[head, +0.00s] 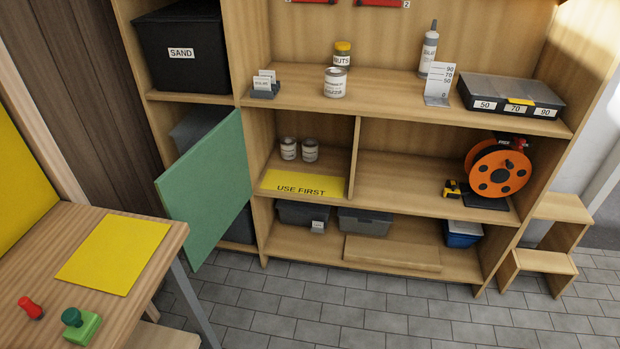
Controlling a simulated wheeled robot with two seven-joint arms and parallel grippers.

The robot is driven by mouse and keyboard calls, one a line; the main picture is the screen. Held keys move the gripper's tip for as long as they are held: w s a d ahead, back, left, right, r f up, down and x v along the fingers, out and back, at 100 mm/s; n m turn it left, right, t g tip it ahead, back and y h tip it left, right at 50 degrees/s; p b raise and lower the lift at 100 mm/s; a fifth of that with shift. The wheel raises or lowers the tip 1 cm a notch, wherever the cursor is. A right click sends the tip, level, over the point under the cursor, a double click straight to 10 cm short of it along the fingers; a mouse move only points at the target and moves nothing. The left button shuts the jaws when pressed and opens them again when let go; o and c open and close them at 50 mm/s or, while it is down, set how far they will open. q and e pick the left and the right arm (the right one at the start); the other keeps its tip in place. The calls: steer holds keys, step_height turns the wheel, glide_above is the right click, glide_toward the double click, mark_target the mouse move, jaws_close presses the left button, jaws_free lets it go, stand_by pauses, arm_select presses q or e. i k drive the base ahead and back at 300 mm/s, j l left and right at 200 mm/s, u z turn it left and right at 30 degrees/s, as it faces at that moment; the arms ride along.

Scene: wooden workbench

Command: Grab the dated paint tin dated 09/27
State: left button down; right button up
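Two small pale tins stand side by side in the left compartment of the middle shelf, a left tin (288,148) and a right tin (310,151), behind a yellow "USE FIRST" strip (303,184). A larger tin (335,82) with a pale label stands on the upper shelf, in front of a yellow-lidded jar (342,53). The print on the tins is too small to read, so I cannot tell which is dated 09/27. Neither of my grippers shows in the head view.
A green door (207,186) stands open left of the compartment. An orange cable reel (498,168) and a tape measure (455,189) sit at the right. A table (165,232) with a yellow mat (115,253) is at lower left. The tiled floor before the shelves is clear.

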mark_target(309, 146)
steer(key=i+l+z, duration=0.1)
steer(key=l, duration=0.25)
steer(key=i+l+z, duration=0.1)
steer(key=i+l, duration=0.15)
steer(key=l, duration=0.15)
steer(key=i+l, duration=0.15)
steer(key=l, duration=0.2)
steer(key=i+l+z, duration=0.15)
steer(key=i+l, duration=0.05)
steer(key=l, duration=0.15)
